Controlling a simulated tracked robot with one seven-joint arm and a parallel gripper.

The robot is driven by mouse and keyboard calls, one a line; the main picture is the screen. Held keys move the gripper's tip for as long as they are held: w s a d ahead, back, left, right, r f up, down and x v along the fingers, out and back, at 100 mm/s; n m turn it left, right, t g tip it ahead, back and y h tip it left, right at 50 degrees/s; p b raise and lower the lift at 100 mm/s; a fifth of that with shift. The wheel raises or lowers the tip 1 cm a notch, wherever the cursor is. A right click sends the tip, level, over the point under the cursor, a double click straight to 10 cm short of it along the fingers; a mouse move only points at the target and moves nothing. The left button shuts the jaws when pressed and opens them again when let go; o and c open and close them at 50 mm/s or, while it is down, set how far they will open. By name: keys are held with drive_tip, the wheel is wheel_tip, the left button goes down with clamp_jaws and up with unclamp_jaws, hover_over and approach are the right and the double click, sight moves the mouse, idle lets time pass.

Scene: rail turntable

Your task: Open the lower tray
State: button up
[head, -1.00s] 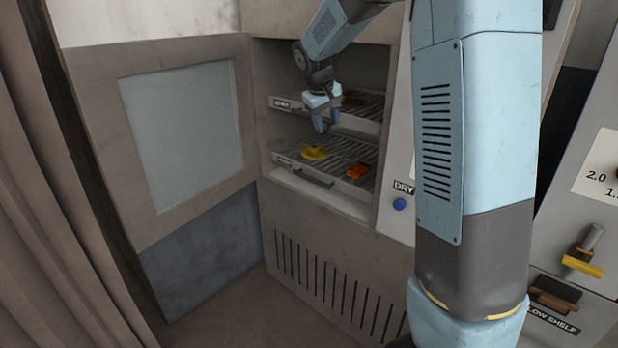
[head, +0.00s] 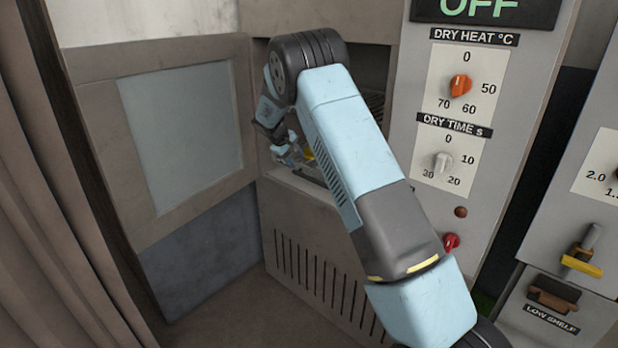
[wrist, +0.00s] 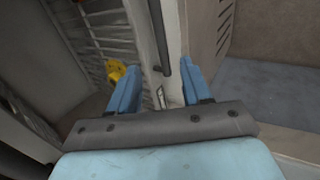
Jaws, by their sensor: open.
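The lower tray is a wire rack with a pale front strip (wrist: 143,42) in the wrist view. A dark bar handle (wrist: 160,58) runs along that front. My gripper (wrist: 161,72) is open, its two blue fingers on either side of the handle's line in the picture; I cannot tell whether they touch it. A yellow object (wrist: 115,70) lies on the tray, left of the fingers. In the head view my gripper (head: 288,155) is at the cabinet opening, low down by the lower tray, and my arm hides most of both trays.
The cabinet door (head: 180,140) stands open on the left. A control panel (head: 455,150) with knobs stands right of the opening, behind my arm. A vented cabinet front (head: 320,270) lies below. A brown curtain (head: 50,200) hangs at far left.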

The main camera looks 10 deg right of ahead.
sight(309, 177)
drive_tip(key=x, duration=1.3)
drive_tip(key=shift+w+f, duration=0.1)
drive_tip(key=shift+f, duration=0.25)
clamp_jaws()
drive_tip(key=shift+d, duration=0.1)
